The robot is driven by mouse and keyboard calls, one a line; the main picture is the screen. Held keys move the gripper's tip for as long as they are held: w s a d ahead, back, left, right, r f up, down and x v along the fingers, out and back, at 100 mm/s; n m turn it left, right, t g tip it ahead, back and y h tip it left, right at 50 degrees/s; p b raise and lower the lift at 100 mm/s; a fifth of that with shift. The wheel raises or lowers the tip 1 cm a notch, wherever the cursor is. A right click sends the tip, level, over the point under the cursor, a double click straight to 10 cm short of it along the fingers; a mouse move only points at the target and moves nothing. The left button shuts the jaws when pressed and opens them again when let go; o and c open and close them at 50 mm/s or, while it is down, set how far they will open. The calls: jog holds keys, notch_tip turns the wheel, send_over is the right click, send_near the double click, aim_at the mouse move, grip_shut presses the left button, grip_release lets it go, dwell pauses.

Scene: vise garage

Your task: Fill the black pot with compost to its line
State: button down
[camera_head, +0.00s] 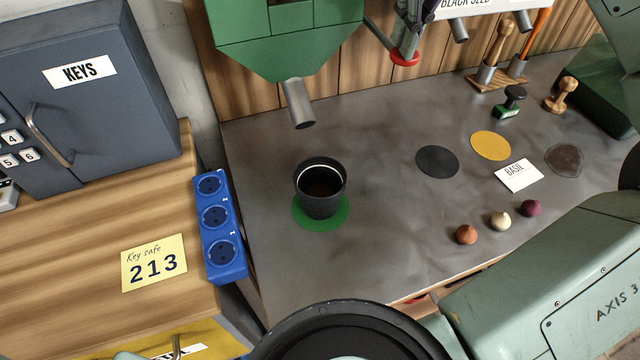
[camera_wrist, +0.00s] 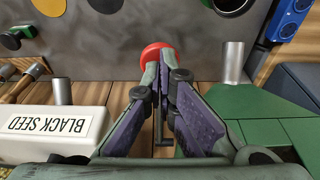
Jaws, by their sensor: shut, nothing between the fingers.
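The black pot (camera_head: 320,198) stands upright on a green disc (camera_head: 306,222) on the grey bench. The green hopper (camera_head: 285,35) has a metal spout (camera_head: 298,104) above and slightly left of the pot. A lever with a red knob (camera_head: 404,60) sticks out at the hopper's right. In the wrist view, my gripper (camera_wrist: 162,60) is shut and empty, its fingertips close at the red knob (camera_wrist: 153,50); I cannot tell if they touch. The spout (camera_wrist: 232,62) is right of the fingers.
The white "BLACK SEED" dispenser (camera_wrist: 48,133) is close left of my gripper in the wrist view. A black disc (camera_head: 437,161), a yellow disc (camera_head: 491,145), a "BASIL" card (camera_head: 518,175) and small coloured balls (camera_head: 500,221) lie right of the pot. A blue socket strip (camera_head: 216,217) is left.

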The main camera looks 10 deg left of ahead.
aim_at(404, 62)
jog(key=shift+f+b, duration=1.05)
jog(key=shift+f, duration=1.2)
jog(key=shift+r, duration=0.1)
notch_tip(404, 62, up, 3)
jog(key=p, duration=0.3)
jog(key=shift+r, duration=1.85)
